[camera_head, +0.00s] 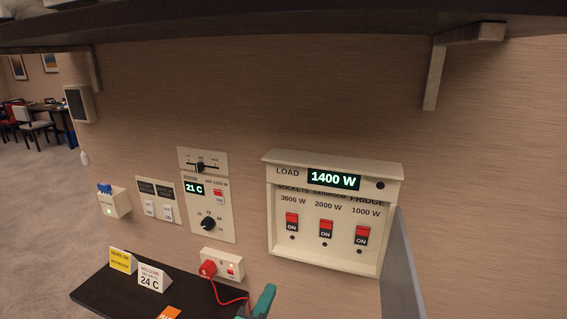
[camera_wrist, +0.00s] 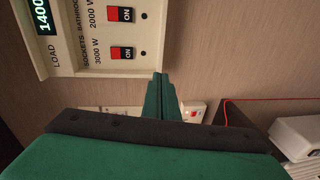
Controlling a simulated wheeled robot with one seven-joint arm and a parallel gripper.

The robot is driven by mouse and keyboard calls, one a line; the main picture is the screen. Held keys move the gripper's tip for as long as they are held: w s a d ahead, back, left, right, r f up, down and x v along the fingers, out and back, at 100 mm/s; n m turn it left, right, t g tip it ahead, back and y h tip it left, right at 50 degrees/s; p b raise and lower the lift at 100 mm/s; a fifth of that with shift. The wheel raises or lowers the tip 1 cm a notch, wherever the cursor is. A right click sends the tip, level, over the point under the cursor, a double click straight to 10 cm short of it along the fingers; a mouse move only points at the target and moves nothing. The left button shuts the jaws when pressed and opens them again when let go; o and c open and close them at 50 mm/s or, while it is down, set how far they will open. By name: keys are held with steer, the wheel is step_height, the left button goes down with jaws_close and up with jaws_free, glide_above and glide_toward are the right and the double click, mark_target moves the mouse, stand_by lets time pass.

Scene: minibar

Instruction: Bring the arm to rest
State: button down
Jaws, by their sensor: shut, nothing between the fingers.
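My gripper (camera_wrist: 162,98) is shut and empty; its green fingers lie together in the wrist view. In the head view only the teal tip of my gripper (camera_head: 264,301) shows at the bottom edge, in front of the dark shelf and below the load panel. The rest of my arm is out of view there. The load panel (camera_head: 333,261) is on the wall to the right and reads 1400 W. Its several red switches are marked ON. The same panel (camera_wrist: 100,65) appears turned sideways at the upper left of the wrist view, beyond the fingers.
A dark shelf (camera_head: 95,293) holds small cards. A socket box (camera_head: 224,262) with a red plug and cord is close to my gripper. A grey panel edge (camera_head: 398,270) stands at the right. A dark overhead shelf (camera_head: 250,30) has brackets.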

steer(key=s+f+m+y, duration=0.2)
steer(key=s+f, duration=0.5)
steer(key=f, duration=0.3)
steer(key=s+f+m+y, duration=0.2)
steer(key=s+f, duration=0.4)
steer(key=f, duration=0.4)
steer(key=s+d+f+m, duration=0.1)
steer(key=s+m, duration=0.4)
steer(key=s, duration=0.6)
steer(key=s+d+f+m, duration=0.2)
steer(key=s+m, duration=0.3)
steer(key=s, duration=0.6)
steer(key=shift+s+d+g, duration=0.3)
steer(key=shift+d, duration=0.15)
steer(key=shift+a, duration=0.1)
